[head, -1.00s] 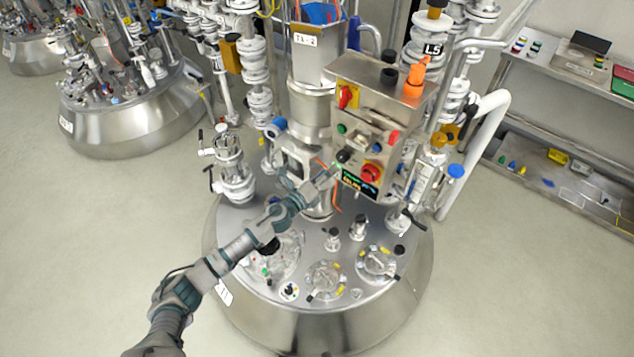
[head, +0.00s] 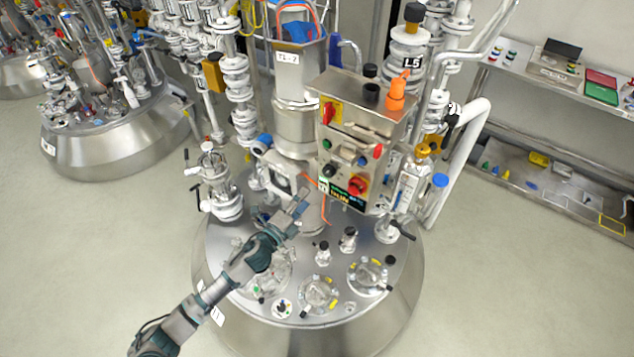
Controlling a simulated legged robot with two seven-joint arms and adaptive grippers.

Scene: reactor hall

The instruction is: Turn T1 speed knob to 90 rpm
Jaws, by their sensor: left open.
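The steel control box (head: 345,143) stands upright above the round steel vessel lid. Its face carries a black knob (head: 330,170) at the lower left, which I take as the speed knob. The lit green display (head: 347,201) sits below it, too small to read surely. My left gripper (head: 302,200) is open and empty, below and left of the box, apart from the knob. The knob's pointer is too small to make out. My right gripper is out of view.
The box also has a red-on-yellow switch (head: 328,112) and a red mushroom button (head: 358,185). A valve assembly (head: 220,185) stands left on the lid. Glass ports (head: 318,293) fill the lid's front. A shelf (head: 560,75) is at right.

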